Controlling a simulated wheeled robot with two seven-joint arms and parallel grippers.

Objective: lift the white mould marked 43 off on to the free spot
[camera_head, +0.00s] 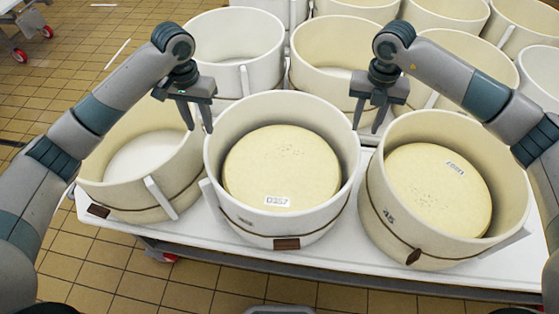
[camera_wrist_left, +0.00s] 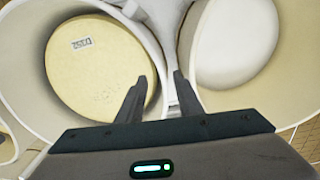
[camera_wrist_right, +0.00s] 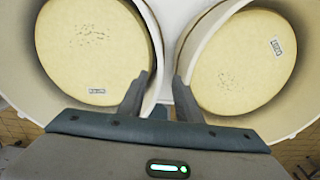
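A white round mould (camera_head: 225,200) stands at the front middle of the white table, holding a pale cheese (camera_head: 281,167) labelled D357. The dark mark on its front is too small to read. It is at the left in the left wrist view (camera_wrist_left: 165,60) and the right in the right wrist view (camera_wrist_right: 200,35). My left gripper (camera_head: 198,128) is open above its left rim side, near the gap to the neighbouring mould. My right gripper (camera_head: 367,129) is open above its right rim side. Both grippers are empty. I cannot make out a free spot.
A cream mould (camera_head: 146,205) with a white inside bottom stands left. Another cream mould (camera_head: 405,235), marked what looks like 45, holds a cheese (camera_head: 437,190) on the right. Several moulds stand close behind. The table edge (camera_head: 210,243) is in front; tiled floor lies beyond.

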